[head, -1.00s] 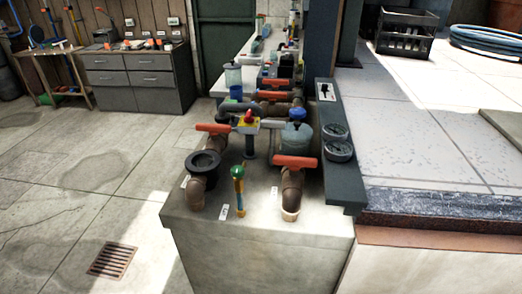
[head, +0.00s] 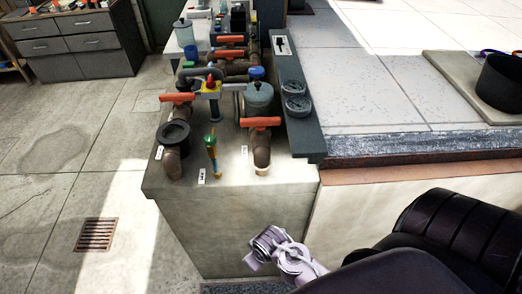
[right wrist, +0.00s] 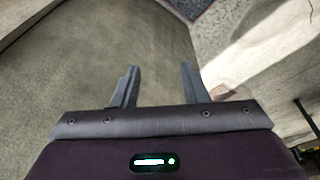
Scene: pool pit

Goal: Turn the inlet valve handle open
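Several orange-red valve handles sit on brown pipes on the concrete block. One handle (head: 260,122) is at the front right, lying crosswise on its upright pipe. Another handle (head: 177,98) is at the left behind a black flanged pipe mouth (head: 173,134). More handles (head: 231,40) are farther back. The labels are too small to read, so I cannot tell which is the inlet valve. My right gripper (right wrist: 159,85) is open and empty in the right wrist view, with no handle between its fingers. My right arm enters the head view low, in front of the block. My left gripper is out of view.
The concrete block (head: 235,225) has a sharp front edge. A green-topped yellow tool (head: 211,155), a grey-green canister (head: 259,98) and a dark panel with two gauges (head: 291,88) crowd its top. A raised tiled deck (head: 375,95) is at right. Open floor (head: 60,180) lies left.

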